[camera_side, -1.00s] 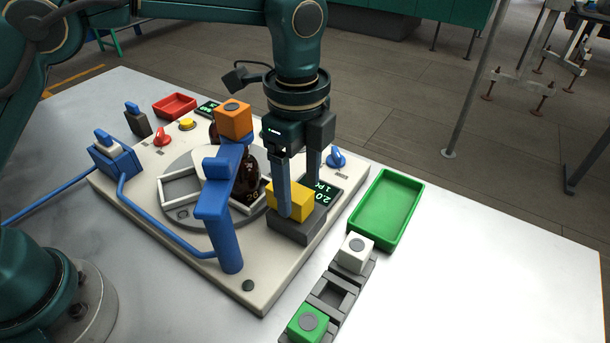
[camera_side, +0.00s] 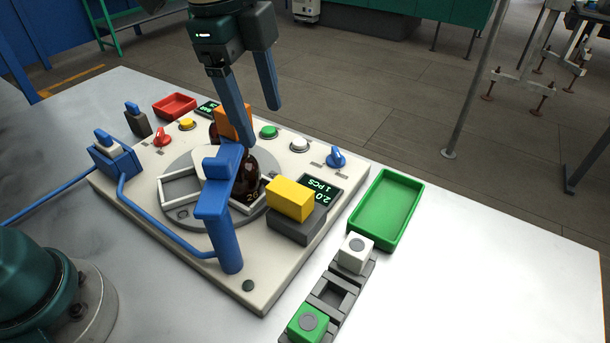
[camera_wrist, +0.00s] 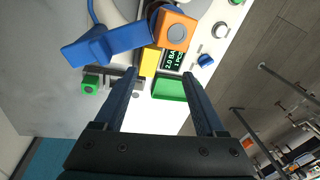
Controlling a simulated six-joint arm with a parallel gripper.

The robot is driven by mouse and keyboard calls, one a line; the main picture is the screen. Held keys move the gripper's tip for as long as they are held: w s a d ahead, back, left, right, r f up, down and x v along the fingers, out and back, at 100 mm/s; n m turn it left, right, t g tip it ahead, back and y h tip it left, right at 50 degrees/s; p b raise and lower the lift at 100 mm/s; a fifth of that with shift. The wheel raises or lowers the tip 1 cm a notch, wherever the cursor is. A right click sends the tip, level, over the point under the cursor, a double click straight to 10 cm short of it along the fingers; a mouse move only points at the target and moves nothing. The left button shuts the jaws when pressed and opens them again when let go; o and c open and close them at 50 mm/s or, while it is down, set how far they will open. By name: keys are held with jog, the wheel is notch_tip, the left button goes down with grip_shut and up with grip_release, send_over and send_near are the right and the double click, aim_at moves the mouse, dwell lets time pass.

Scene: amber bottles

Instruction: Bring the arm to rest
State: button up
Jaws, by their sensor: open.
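My gripper (camera_side: 262,126) is open and empty. In the side view it hangs above the back part of the cream machine panel, with its fingers apart. In the wrist view the two fingers (camera_wrist: 162,80) stand apart with nothing held between them. A yellow block (camera_side: 290,198) sits on the dark pad beside a small display, clear of the fingers. An amber bottle (camera_side: 252,172) stands on the round turntable, partly hidden by a blue post. An orange block (camera_side: 234,120) shows above it, partly behind the left finger.
The blue post (camera_side: 217,205) rises at the panel front. A green tray (camera_side: 387,208) and a rack with a white block (camera_side: 356,252) and a green block (camera_side: 308,323) are on the right. A red tray (camera_side: 174,105) is at the back left. The table's right side is clear.

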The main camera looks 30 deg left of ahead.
jog(key=s+a+r+n+t, duration=0.2)
jog(key=s+a+r+n, duration=0.1)
jog(key=s+a+n, duration=0.15)
jog(key=s+a+f+n+t, duration=0.1)
jog(key=s+a+f+n, duration=0.4)
jog(key=s+f+n, duration=0.2)
jog(key=s+n, duration=0.2)
jog(key=n, duration=0.2)
jog(key=shift+s+a+t+y, duration=0.15)
jog(key=shift+s+t+y, duration=0.1)
jog(key=shift+t+y, duration=0.05)
jog(key=shift+n, duration=0.25)
dwell(0.4)
